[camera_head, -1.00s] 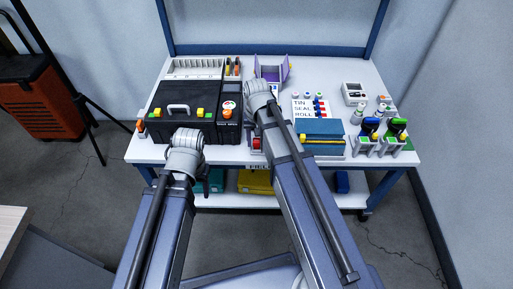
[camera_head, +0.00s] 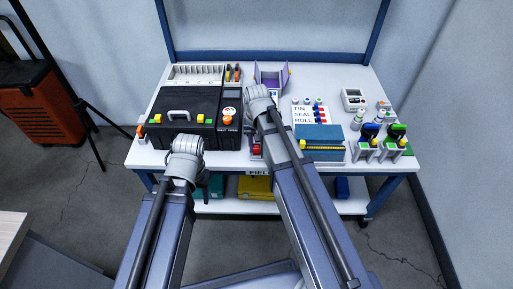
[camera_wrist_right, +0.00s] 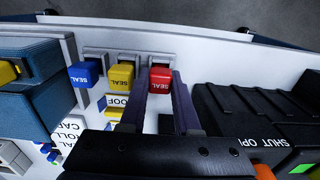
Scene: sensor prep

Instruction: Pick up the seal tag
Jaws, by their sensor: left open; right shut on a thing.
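A red seal tag (camera_wrist_right: 160,77) sits in a grey holder at the bench's front edge. It also shows small in the head view (camera_head: 256,150). My right gripper (camera_wrist_right: 160,90) has its two dark fingers on either side of this tag and is shut on it. The tag still appears to be at its holder. A yellow seal tag (camera_wrist_right: 121,76) and a blue seal tag (camera_wrist_right: 84,74) stand in a row beside it. My left gripper (camera_head: 187,147) is by the bench's front left, open, its fingertips mostly hidden by my arm.
A black toolbox case (camera_head: 185,103) fills the bench's left side. A purple open box (camera_head: 270,75) stands at the back, a blue bin (camera_head: 319,134) right of my right arm.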

